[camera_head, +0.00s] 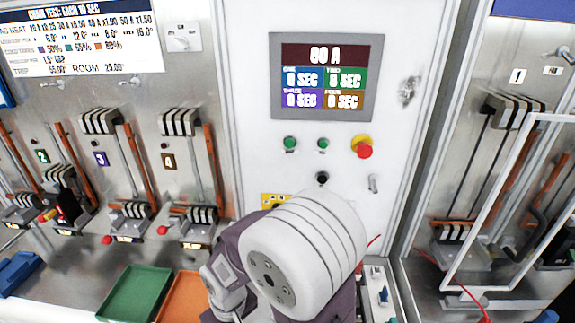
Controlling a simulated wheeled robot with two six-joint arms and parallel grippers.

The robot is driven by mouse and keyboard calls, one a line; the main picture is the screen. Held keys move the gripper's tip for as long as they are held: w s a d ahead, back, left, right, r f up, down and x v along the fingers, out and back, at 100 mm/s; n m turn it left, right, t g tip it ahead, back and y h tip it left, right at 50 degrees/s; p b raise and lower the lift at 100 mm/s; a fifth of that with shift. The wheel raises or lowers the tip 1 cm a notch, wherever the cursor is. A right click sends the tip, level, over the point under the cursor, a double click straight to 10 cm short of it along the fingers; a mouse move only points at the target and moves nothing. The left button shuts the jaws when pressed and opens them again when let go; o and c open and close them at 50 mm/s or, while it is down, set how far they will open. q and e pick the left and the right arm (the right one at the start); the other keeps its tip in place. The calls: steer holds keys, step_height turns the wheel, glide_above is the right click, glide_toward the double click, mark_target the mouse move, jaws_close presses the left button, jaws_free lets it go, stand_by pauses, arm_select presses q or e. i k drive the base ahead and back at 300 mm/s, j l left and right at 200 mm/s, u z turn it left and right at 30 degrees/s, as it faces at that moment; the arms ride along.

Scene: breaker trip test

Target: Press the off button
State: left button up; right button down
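A white control panel (395,60) stands upright in the middle. On it sit a red mushroom button (363,150) with a yellow collar, a left green button (290,143), a right green button (323,144) and a black knob or button (322,178) below them. I see no readable off label on any of these. One of my arms, white and purple, fills the lower middle and hides the lower panel. No gripper fingertips show, and I cannot tell which arm this is.
A display (323,77) reading 60 A is above the buttons. Breaker bays with levers stand left. A framed clear door (530,120) is at right. A green tray (135,292) and an orange tray (182,298) lie on the bench at lower left.

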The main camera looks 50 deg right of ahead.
mark_target(322, 177)
steer(key=z, duration=1.95)
